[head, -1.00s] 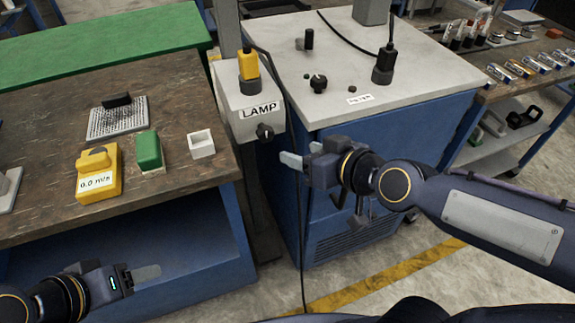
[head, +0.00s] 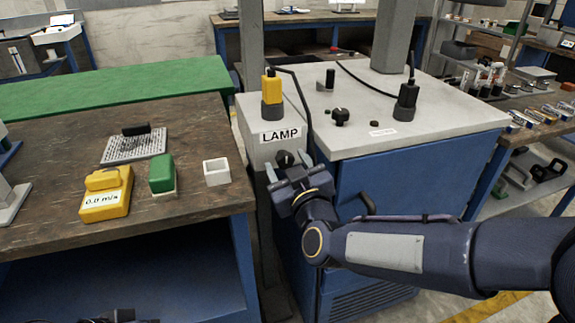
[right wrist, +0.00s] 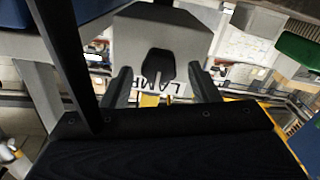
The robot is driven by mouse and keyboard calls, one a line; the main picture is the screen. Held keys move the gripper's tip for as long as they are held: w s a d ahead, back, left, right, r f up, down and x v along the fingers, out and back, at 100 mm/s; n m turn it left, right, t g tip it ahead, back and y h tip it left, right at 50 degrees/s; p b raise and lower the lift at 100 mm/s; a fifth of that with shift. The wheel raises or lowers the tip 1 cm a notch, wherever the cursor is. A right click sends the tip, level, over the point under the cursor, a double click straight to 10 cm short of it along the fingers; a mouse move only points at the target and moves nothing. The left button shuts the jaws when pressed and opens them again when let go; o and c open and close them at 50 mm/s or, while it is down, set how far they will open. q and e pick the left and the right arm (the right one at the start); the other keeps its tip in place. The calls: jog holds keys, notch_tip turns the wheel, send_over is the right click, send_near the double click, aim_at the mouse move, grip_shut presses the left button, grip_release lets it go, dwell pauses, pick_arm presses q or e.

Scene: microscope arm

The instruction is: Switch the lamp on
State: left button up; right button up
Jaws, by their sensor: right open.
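The lamp box (head: 262,142) is a light grey box with a LAMP label on its front and a dark rotary knob (head: 285,158) below the label. My right gripper (head: 289,168) is open in front of the knob, one finger to each side of it. In the right wrist view the knob (right wrist: 160,63) shows between the two spread fingers (right wrist: 163,88), with gaps on both sides, and the label appears upside down. Contact with the knob is not visible. Only a dark piece of my left gripper (head: 122,316) shows at the bottom edge; its fingers are hidden.
A yellow plug (head: 271,90) stands on the lamp box. A grey-topped cabinet (head: 450,118) with knobs and a black plug (head: 406,98) is to the right. On the wooden bench (head: 60,150) at left are a yellow meter (head: 106,192) and a green block (head: 161,173).

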jog(key=shift+w+a, duration=0.15)
jog(key=shift+w, duration=0.35)
jog(key=shift+c, duration=0.4)
jog(key=c, duration=0.9)
